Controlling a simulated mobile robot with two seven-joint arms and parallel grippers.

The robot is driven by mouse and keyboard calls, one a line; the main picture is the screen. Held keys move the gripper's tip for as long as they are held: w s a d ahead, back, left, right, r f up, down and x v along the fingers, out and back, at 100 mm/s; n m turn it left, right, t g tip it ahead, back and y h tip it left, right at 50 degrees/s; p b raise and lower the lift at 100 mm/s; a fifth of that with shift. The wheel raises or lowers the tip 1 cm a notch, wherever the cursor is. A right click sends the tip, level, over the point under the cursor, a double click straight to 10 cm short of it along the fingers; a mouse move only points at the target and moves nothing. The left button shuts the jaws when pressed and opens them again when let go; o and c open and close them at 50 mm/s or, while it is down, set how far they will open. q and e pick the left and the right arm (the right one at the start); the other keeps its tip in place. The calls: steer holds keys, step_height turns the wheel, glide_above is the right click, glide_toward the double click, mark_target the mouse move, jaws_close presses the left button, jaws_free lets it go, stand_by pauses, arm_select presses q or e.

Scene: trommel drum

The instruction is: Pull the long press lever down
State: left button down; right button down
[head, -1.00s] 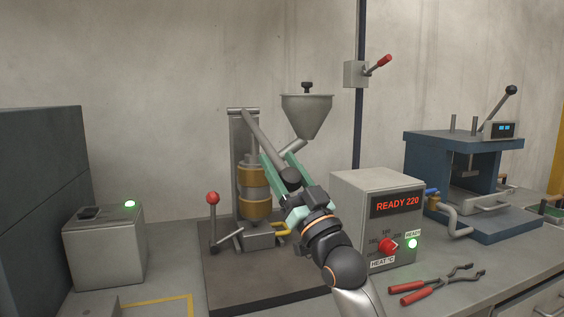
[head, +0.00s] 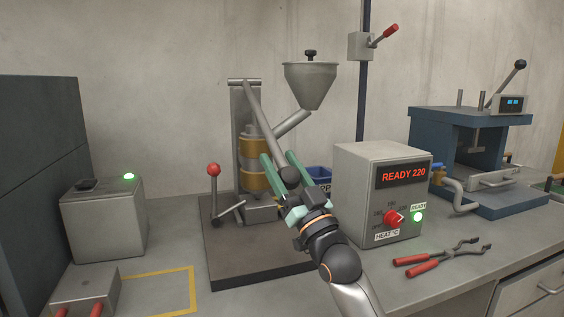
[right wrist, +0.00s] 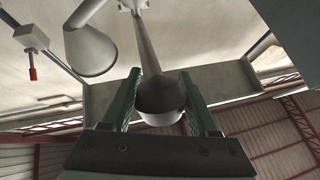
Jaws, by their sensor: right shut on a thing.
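The press (head: 252,180) stands on a dark base plate, with brass-coloured bands around its barrel. Its long grey lever (head: 262,122) hangs from the top of the column and slants down to the right, ending in a dark rounded grip (head: 289,175). My right gripper (head: 278,156) is shut on that grip, with one green finger on each side. In the right wrist view the grip (right wrist: 160,100) sits between the fingers and the lever rises away from it. My left gripper is not in view.
A hopper (head: 310,85) is above right of the lever. A short red-knobbed lever (head: 214,190) stands left of the barrel. A heater box (head: 380,150) reading READY 220 stands close right of my arm. Red-handled pliers (head: 440,257) lie in front. A blue bin (head: 318,177) is behind my gripper.

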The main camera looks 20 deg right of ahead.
steer(key=shift+w+a+f, duration=0.15)
steer(key=shift+w+f, duration=0.05)
steer(key=shift+f, duration=0.35)
steer(key=c, duration=0.5)
jaws_free()
steer(key=o, duration=0.3)
steer(key=shift+r, duration=0.25)
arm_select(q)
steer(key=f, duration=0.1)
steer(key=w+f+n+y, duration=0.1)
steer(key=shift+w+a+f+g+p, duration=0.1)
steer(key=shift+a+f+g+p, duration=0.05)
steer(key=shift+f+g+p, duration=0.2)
arm_select(e)
steer(key=v, duration=1.2)
steer(key=shift+s, duration=0.35)
